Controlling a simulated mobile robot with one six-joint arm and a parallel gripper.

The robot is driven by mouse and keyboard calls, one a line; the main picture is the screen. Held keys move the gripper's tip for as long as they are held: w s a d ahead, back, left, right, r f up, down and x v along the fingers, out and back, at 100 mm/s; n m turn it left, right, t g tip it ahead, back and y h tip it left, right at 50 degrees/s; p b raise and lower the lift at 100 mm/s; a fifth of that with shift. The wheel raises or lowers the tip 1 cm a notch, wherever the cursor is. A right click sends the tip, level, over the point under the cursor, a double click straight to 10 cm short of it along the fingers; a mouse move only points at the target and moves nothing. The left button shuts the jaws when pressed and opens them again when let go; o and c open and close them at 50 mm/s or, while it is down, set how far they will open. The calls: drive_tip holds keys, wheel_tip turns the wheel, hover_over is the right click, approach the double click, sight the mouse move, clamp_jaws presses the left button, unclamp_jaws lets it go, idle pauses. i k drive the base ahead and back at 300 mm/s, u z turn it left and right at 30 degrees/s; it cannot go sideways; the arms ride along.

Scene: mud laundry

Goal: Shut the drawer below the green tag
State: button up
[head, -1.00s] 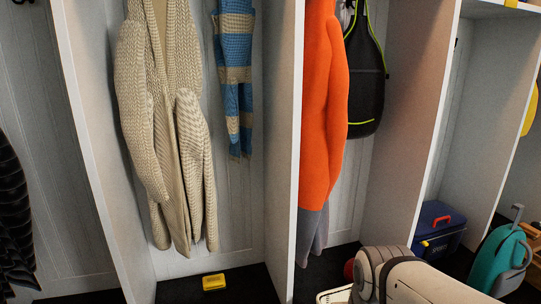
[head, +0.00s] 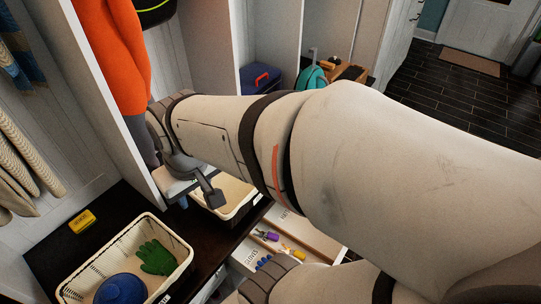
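A pulled-out white drawer (head: 318,240) shows at the lower middle of the head view, partly covered by my arm. Small purple, yellow and blue items lie in or by it. Lettering like "GLOVES" (head: 250,257) shows near its left side. I cannot make out a green tag. My gripper (head: 208,192) is over the dark bench top, at the edge of a cream basket and left of the drawer. Only one dark finger-like part shows clearly, so its opening cannot be told.
A cream basket (head: 180,246) with a green glove (head: 157,257) and blue hat (head: 121,289) stands on the dark bench (head: 55,250). Another cream basket (head: 238,190) is behind my gripper. A yellow box (head: 82,221) lies nearby. Dark floor (head: 425,85) is open at upper right.

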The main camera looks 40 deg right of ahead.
sight(296, 232)
drive_tip(key=u, duration=0.25)
drive_tip(key=k, duration=1.3)
drive_tip(key=z, duration=1.4)
drive_tip(key=i, duration=0.55)
drive_tip(key=z, duration=0.25)
